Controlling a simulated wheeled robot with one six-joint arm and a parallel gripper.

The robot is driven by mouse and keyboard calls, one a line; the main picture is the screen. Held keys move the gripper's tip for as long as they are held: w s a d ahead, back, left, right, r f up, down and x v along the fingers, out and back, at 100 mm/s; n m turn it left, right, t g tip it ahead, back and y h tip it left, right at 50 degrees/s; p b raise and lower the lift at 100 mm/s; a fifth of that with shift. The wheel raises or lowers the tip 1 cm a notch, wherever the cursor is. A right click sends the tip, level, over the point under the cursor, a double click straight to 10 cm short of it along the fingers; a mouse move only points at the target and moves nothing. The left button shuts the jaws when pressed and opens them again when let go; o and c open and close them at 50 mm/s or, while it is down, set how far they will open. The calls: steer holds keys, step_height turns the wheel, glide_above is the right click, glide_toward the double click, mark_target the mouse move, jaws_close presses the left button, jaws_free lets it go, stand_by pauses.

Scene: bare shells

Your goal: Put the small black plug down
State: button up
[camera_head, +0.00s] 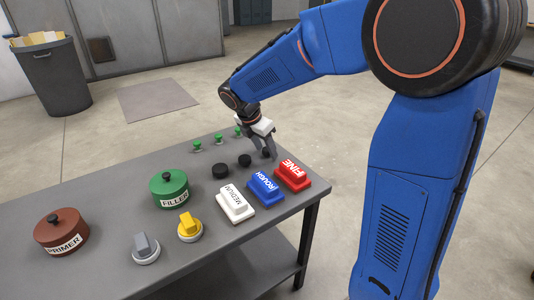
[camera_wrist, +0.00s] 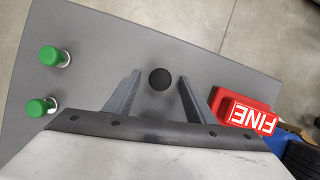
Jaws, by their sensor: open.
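The small black plug (camera_wrist: 160,79) shows in the wrist view as a dark round top over the grey table, between the two fingertips with a gap on each side. In the head view the plug (camera_head: 266,153) is at the end of a row of black plugs, partly hidden by a finger. My gripper (camera_head: 267,151) is open and low over the table's far right part. Its fingers (camera_wrist: 159,77) stand on either side of the plug without visibly touching it. I cannot tell the exact height of the fingertips.
Two larger black plugs (camera_head: 220,171) (camera_head: 245,160) stand left of my gripper. The red FINE block (camera_head: 292,177) is close on the right, with blue ROUGH (camera_head: 264,188) and white MEDIUM (camera_head: 236,204) blocks nearer. Green-topped pegs (camera_head: 217,138) line the far edge.

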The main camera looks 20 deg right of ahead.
steer(key=c, duration=1.2)
steer(key=shift+r, duration=0.1)
